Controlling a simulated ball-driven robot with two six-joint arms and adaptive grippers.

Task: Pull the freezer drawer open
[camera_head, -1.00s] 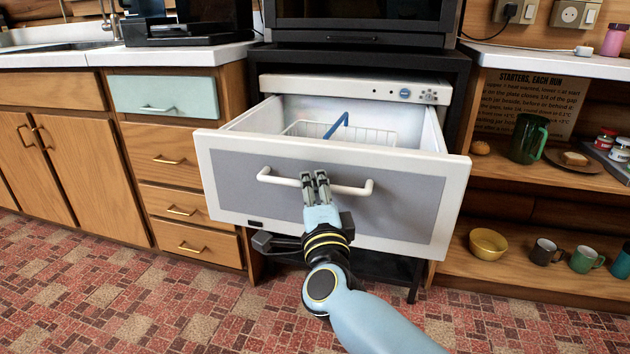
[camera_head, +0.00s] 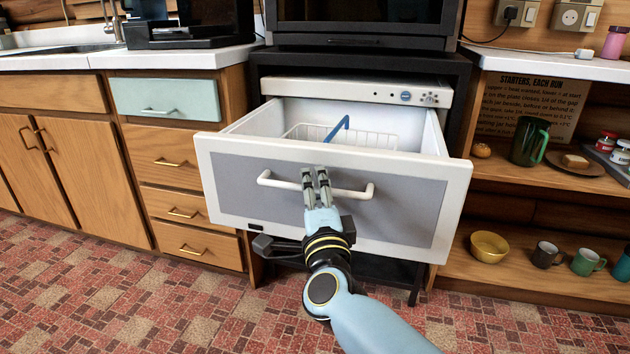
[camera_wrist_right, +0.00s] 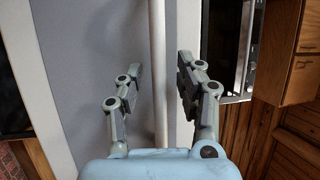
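The freezer drawer (camera_head: 230,185) is pulled out of the freezer body (camera_head: 352,87), well clear of it. Its grey and white front faces me, and a white wire basket (camera_head: 375,137) with a blue divider (camera_head: 338,127) shows inside. The white bar handle (camera_head: 352,192) runs across the front. My right gripper (camera_head: 315,172) is at the middle of the handle. In the right wrist view, its fingers (camera_wrist_right: 159,78) stand apart on either side of the handle bar (camera_wrist_right: 157,40), with gaps between bar and fingers. My left gripper is out of view.
Wooden cabinets with a pale green drawer (camera_head: 163,96) stand on the left. On the right, open shelves hold a green jug (camera_head: 529,141), a yellow bowl (camera_head: 488,246) and mugs. A black oven (camera_head: 362,22) sits above. The tiled floor (camera_head: 130,300) in front is clear.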

